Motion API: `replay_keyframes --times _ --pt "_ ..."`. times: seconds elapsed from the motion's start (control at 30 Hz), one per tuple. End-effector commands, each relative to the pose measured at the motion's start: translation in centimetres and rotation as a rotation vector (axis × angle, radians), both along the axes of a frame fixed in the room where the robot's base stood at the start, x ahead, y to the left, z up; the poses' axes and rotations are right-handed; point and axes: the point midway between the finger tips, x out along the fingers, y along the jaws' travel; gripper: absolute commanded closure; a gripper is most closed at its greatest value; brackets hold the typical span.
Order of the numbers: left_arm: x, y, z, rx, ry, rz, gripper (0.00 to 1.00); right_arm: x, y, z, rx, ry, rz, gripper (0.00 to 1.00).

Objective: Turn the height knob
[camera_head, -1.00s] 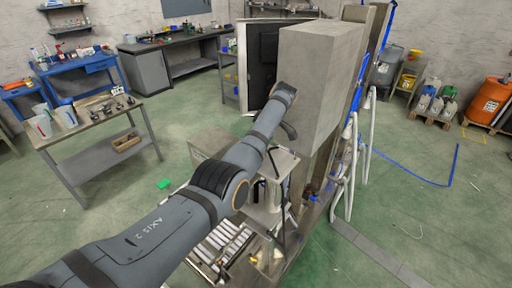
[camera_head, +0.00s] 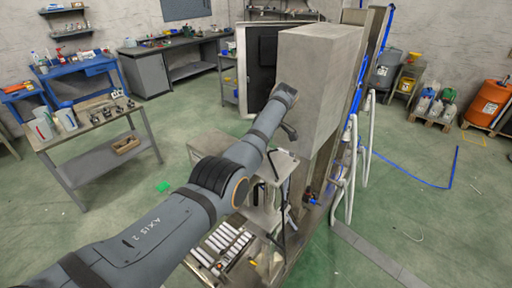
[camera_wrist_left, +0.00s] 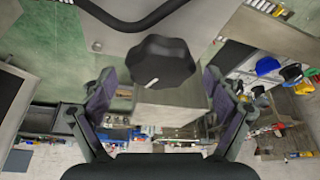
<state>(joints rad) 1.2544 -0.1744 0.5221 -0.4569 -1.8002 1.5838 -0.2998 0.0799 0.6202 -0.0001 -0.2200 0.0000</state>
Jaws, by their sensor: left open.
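The height knob (camera_wrist_left: 161,62) is a dark, lobed knob with a white mark on its face, seen in the left wrist view just ahead of my left gripper (camera_wrist_left: 158,82). The two fingers are open, one on each side of the knob's lower part, with visible gaps. I cannot tell whether the knob is between the fingertips in depth. In the head view my left arm (camera_head: 240,160) reaches to the tall grey machine (camera_head: 312,80); I cannot make out the knob or the fingers there. My right gripper is not in view.
A black curved bar (camera_wrist_left: 130,20) runs close above the knob in the wrist view. A grey table (camera_head: 95,140) stands at left in the head view. White hoses (camera_head: 350,180) hang at the machine's right side.

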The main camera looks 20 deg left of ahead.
Motion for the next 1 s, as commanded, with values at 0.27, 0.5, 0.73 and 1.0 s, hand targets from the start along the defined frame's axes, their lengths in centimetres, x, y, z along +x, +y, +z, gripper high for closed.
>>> replay_keyframes --times 0.27,0.5,0.73,1.0 --pt "0.0 -0.5 1.2 0.0 -0.001 -0.001 0.11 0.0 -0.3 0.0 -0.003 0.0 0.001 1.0" --pt "-0.1 -2.3 5.4 0.0 0.0 -0.002 0.11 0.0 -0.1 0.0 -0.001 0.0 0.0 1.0" --pt "-0.2 -2.9 6.9 0.001 0.001 0.0 0.11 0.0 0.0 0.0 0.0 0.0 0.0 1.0" --pt "-0.2 -2.9 6.9 -0.001 0.007 -0.014 0.11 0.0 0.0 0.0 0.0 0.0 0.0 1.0"
